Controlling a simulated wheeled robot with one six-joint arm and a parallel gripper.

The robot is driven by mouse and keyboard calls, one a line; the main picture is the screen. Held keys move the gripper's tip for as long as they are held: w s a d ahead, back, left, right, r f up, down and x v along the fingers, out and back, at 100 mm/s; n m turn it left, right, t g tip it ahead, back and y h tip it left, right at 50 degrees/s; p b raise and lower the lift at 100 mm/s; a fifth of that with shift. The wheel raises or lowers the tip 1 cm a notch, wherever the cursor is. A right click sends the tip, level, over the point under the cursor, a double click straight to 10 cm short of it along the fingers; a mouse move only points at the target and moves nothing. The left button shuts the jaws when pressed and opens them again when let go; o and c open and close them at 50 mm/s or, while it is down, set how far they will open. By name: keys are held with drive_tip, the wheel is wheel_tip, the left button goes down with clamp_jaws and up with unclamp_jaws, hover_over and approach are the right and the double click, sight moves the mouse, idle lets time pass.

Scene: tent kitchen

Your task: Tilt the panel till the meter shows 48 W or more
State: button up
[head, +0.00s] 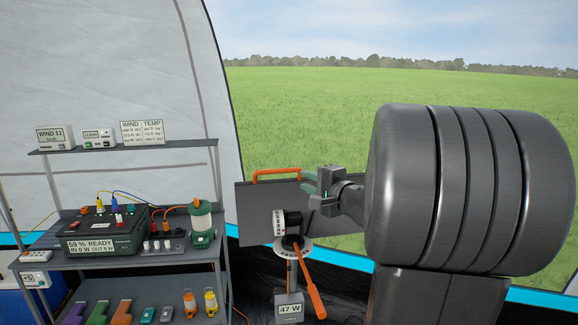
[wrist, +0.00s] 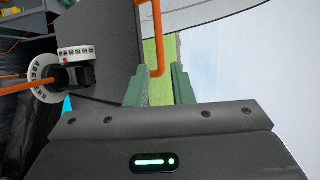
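The dark panel (head: 255,210) stands tilted on its mount, with an orange handle (head: 275,172) along its top edge. The meter (head: 289,309) below it reads 47 W. My gripper (head: 310,182) is at the right end of the handle. In the wrist view, my gripper (wrist: 158,68) is open, its two green fingers apart. The handle (wrist: 157,40) shows between the fingertips with space on either side; I cannot tell how deep it is. The panel (wrist: 110,35) fills the area left of the fingers there.
A white dial ring (head: 280,225) and an orange lever (head: 310,285) are on the panel's mount. A shelf at the left holds a power station (head: 100,235) reading 59 % ready and a green lantern (head: 201,222). Grass (head: 320,110) lies open beyond the tent edge.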

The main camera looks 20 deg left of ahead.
sight(283, 172)
drive_tip(key=p+x, duration=0.3)
drive_tip(key=x, duration=0.9)
drive_tip(key=shift+w+a+f, duration=0.1)
drive_tip(key=shift+a+f, duration=0.1)
drive_tip(key=shift+a, duration=0.05)
clamp_jaws()
